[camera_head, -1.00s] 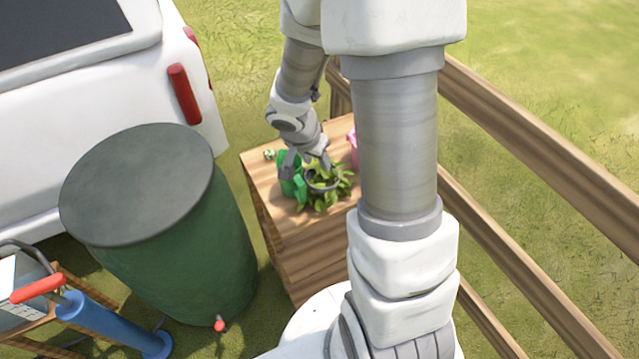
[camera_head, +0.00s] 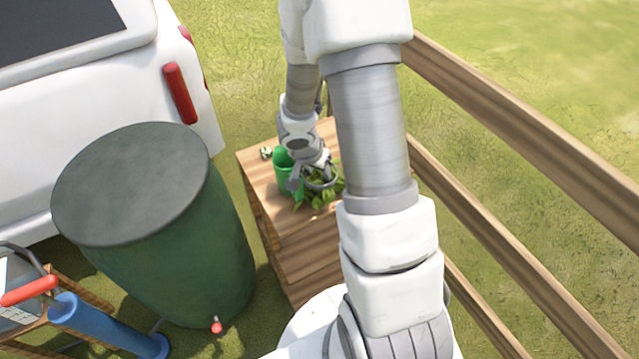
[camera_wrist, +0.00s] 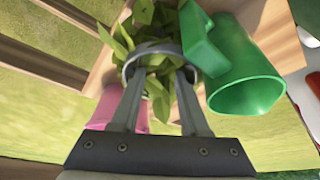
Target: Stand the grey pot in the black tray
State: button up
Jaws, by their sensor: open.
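The grey pot holds a leafy green plant and stands on a wooden crate. Its rim (camera_wrist: 138,62) shows in the wrist view; in the head view the pot (camera_head: 318,184) is partly covered by my gripper and leaves. My gripper (camera_wrist: 160,76) is open over the pot, one finger at each side of the near rim. The head view also shows my gripper (camera_head: 312,184) low at the pot. I cannot tell whether the fingers touch it. I see no black tray in either view.
A green container (camera_wrist: 245,85) stands close beside the pot on the crate (camera_head: 290,245). A pink object (camera_wrist: 103,108) is on the other side. A dark green barrel (camera_head: 190,240) stands left of the crate, and a wooden fence (camera_head: 520,125) runs along the right.

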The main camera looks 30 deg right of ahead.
grip_shut()
dwell(1.4)
